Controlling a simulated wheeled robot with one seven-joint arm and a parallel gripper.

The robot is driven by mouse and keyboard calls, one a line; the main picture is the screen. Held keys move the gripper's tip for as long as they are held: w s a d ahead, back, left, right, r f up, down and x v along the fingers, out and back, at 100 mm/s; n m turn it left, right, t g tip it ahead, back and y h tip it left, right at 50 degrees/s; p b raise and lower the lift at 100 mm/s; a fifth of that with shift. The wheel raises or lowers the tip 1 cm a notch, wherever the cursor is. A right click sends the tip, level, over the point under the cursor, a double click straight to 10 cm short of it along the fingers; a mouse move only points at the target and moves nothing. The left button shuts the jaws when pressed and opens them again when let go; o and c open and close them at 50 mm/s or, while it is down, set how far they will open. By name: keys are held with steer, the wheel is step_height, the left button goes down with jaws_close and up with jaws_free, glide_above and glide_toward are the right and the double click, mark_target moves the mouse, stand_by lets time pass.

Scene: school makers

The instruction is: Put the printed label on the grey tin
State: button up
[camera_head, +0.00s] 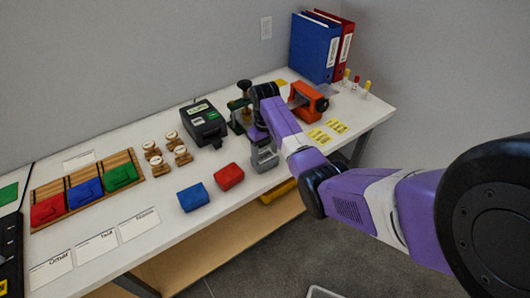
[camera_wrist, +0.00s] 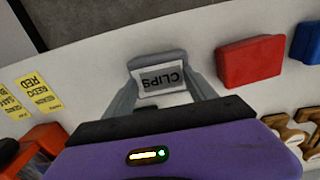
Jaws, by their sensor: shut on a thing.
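The grey tin (camera_head: 264,160) stands near the front edge of the table, to the right of the red tin. Its rounded grey edge (camera_wrist: 157,59) shows just beyond my fingertips in the wrist view.
A red tin (camera_head: 229,176) and a blue tin (camera_head: 193,197) stand to the left. A black label printer (camera_head: 203,123), several wooden stamps (camera_head: 172,145) and an orange device (camera_head: 307,101) are farther back. Yellow labels (camera_head: 319,135) lie to the right. White cards (camera_head: 97,246) lie along the front left.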

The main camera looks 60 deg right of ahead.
mark_target(265, 156)
steer(key=shift+s+a+f, duration=0.15)
steer(key=shift+f, duration=0.3)
steer(key=shift+s+a+f, duration=0.1)
steer(key=shift+f, duration=0.35)
steer(key=o, duration=1.3)
steer(key=shift+w+f, duration=0.1)
step_height(265, 156, up, 14)
steer(key=p, duration=0.1)
steer(key=shift+w+d, duration=0.15)
